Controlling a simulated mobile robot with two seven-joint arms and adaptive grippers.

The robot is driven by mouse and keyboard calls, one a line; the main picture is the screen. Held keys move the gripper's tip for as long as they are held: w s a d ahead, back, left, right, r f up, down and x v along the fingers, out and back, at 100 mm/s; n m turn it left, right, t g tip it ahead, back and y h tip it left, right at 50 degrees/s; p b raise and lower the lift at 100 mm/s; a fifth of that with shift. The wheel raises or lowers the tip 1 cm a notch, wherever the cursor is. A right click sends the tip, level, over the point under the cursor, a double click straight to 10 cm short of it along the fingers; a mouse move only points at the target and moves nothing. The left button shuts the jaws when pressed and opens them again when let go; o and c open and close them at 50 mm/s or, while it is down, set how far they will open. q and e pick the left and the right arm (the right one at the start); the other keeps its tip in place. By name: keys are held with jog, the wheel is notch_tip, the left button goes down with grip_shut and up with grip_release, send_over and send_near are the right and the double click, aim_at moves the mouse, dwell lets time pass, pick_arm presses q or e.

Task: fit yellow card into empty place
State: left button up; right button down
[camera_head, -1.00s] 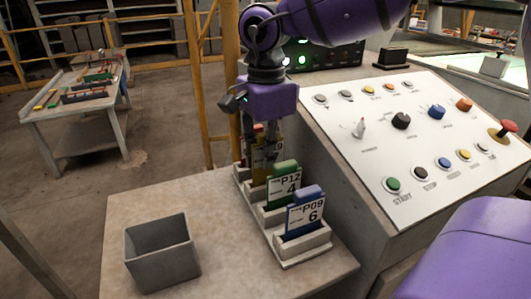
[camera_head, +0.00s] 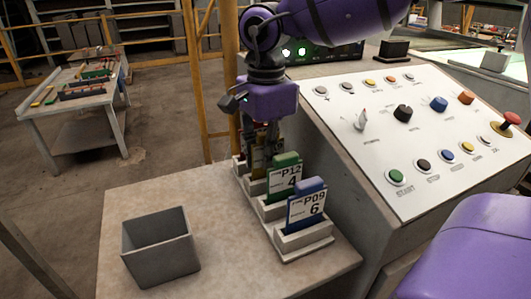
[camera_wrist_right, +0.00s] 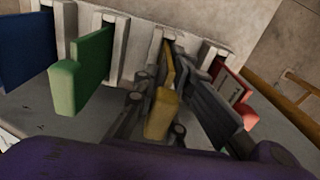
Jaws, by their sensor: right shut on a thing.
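The yellow card (camera_wrist_right: 162,112) is between the fingers of my right gripper (camera_wrist_right: 170,120) in the right wrist view. The gripper is shut on it, over the card rack (camera_head: 303,241). The card's far end reaches the rack between the green and red cards; I cannot tell whether it is seated in the slot. In the head view the yellow card (camera_head: 258,162) is mostly hidden by my right gripper (camera_head: 262,155) and the green card. My left gripper is not in view.
The green P12 card (camera_head: 284,176) and blue P09 card (camera_head: 306,205) stand upright in the rack. A red card (camera_wrist_right: 236,97) is beyond the gripper. A grey open bin (camera_head: 160,246) stands left on the bench. The sloped control panel (camera_head: 420,130) is close on the right.

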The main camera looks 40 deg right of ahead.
jog(key=shift+f, duration=0.2)
jog(key=c, duration=1.7)
grip_release()
notch_tip(320, 180, up, 12)
jog(key=shift+r, duration=0.1)
